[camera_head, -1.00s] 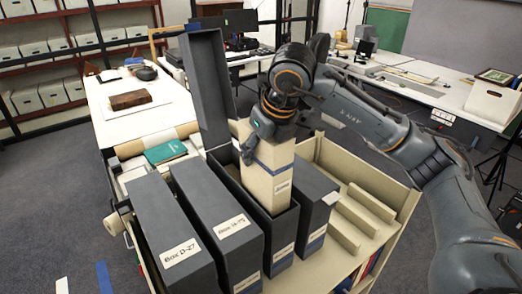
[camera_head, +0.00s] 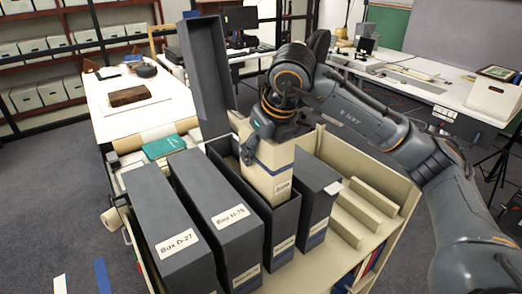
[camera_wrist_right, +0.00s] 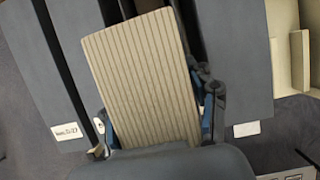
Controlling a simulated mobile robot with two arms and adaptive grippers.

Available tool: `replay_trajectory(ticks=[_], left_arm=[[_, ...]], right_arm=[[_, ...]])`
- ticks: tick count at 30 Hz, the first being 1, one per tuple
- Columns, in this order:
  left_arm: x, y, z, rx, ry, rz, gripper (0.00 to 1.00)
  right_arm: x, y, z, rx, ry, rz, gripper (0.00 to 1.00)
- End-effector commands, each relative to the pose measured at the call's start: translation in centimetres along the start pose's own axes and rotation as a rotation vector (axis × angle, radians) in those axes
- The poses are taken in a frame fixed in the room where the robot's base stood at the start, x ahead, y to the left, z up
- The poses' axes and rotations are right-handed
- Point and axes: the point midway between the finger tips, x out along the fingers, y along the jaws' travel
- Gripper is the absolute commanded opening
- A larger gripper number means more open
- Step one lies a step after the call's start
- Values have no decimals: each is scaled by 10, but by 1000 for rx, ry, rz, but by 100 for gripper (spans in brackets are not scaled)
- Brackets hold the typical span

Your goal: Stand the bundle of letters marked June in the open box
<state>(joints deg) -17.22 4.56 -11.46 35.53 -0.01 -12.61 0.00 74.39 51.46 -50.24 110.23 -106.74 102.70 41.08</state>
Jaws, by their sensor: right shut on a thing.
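The bundle of letters (camera_head: 268,168) is cream with a blue band and a small label that seems to read June. My right gripper (camera_head: 257,140) is shut on its upper part from above. The bundle is upright, its lower part inside the open box (camera_head: 272,232), a dark grey box with its lid (camera_head: 205,75) raised behind. The front wall hides the bundle's bottom, so I cannot tell whether it touches the floor of the box. In the right wrist view the bundle's ribbed top (camera_wrist_right: 143,80) fills the space between the fingers. My left gripper is not in view.
Closed grey boxes labelled Box D-27 (camera_head: 172,235) and Box H-75 (camera_head: 225,220) stand left of the open box. Another grey box (camera_head: 317,200) stands close on its right. A cream slotted rack (camera_head: 365,205) lies further right. A teal book (camera_head: 163,147) lies behind.

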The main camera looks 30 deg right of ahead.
Motion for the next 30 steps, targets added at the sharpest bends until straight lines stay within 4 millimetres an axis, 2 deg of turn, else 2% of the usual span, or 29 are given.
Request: replay_trajectory(ticks=[4, 17, 30], left_arm=[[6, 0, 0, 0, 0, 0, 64], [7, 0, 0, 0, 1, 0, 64], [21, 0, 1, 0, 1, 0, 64]], right_arm=[[5, 0, -2, 0, -3, 1, 5], [6, 0, -2, 0, -3, 0, 5], [20, 0, -8, 0, -3, 0, 5]])
